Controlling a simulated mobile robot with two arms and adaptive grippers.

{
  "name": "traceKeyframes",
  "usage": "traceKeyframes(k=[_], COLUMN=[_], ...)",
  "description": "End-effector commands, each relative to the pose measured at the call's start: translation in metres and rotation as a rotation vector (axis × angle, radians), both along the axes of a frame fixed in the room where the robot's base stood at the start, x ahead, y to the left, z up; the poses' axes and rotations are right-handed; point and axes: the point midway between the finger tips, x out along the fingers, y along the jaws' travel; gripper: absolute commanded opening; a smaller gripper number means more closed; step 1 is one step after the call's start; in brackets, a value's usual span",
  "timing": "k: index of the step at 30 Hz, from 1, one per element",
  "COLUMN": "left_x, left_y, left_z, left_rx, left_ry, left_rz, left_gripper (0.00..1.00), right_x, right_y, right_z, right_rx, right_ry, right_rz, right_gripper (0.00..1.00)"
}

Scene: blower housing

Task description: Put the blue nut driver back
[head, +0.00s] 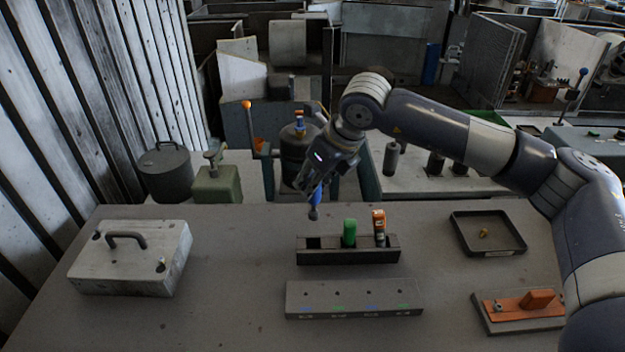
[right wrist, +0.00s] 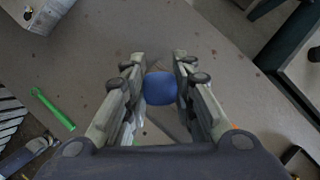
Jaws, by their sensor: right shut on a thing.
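The blue nut driver (head: 316,196) hangs tip down in my right gripper (head: 318,180), above the left part of the dark rack (head: 348,258) and apart from it. In the right wrist view its blue handle end (right wrist: 160,88) sits between the two fingers. The rack's left slot looks empty. A green-handled tool (head: 349,232) stands in its middle and an orange-handled tool (head: 379,226) towards its right end. My left gripper is not visible.
A grey block with coloured marks (head: 354,298) lies in front of the rack. A grey cover with a handle (head: 130,258) is at left. A dark tray (head: 488,249) with a small brass-coloured piece and an orange part on a plate (head: 528,303) are at right.

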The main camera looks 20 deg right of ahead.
Motion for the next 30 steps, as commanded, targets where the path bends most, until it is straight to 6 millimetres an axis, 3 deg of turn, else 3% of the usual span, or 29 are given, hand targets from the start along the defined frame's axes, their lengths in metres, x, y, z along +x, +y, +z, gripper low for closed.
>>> traceKeyframes(k=[8,20,22,30], left_x=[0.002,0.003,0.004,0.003], left_y=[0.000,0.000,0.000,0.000], left_z=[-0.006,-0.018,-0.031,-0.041], left_rx=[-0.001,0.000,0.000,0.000], left_ry=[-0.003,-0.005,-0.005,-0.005], left_rz=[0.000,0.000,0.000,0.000], left_gripper=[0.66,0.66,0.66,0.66], right_x=[0.000,-0.001,0.000,0.000], right_y=[0.000,-0.001,0.000,0.000], right_z=[-0.017,-0.063,-0.075,-0.082], right_rx=[-0.001,-0.001,0.001,0.000], right_ry=[0.003,0.003,0.002,0.000], right_rz=[-0.002,-0.001,0.000,0.000], right_gripper=[0.00,0.00,0.00,0.00])
